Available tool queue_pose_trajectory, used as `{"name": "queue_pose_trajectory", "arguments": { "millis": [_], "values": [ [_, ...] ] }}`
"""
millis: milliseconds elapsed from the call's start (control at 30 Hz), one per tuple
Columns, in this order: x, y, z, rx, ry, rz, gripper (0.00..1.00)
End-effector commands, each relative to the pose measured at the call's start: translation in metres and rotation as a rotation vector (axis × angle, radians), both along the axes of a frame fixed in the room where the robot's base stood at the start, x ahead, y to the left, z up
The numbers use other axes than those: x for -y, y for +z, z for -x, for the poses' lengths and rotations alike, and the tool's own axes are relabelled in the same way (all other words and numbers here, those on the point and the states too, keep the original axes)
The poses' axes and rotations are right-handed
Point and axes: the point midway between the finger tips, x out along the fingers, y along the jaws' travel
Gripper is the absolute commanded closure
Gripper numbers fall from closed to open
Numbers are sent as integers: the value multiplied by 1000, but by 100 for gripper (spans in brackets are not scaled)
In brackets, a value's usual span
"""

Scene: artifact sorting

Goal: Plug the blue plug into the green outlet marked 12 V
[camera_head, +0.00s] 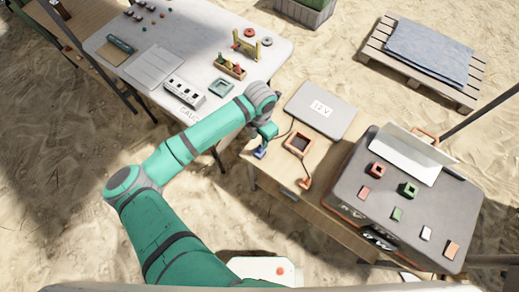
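My gripper (266,134) is at the end of my green arm, over the left edge of the wooden desk. A small blue piece (261,152), which looks like the blue plug, is just below the gripper. I cannot tell whether the fingers hold it. A dark cable runs near it. A green square block with a dark opening (409,189) sits on the grey case, beside a similar red block (376,169). Either it or the green square piece (222,87) on the white table could be the outlet; no 12 V mark is readable on them.
The desk (262,177) also bears a grey panel (302,100) with a white label, a red-brown square frame (299,144) and an orange piece (305,183) on a cable. Several small coloured blocks lie on the grey case (352,183). A pallet (448,91) stands at the upper right.

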Motion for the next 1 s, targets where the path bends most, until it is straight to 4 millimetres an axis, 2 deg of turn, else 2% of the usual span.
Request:
{"name": "queue_pose_trajectory", "arguments": {
  "millis": [267, 700, 967, 1000],
  "values": [
    [0, -17, 1, -1, 1, 2, 66],
    [-1, -61, 6, -2, 3, 2, 66],
    [-1, -64, 6, -1, 1, 1, 66],
    [-1, -64, 6, -1, 1, 1, 71]
  ]
}}
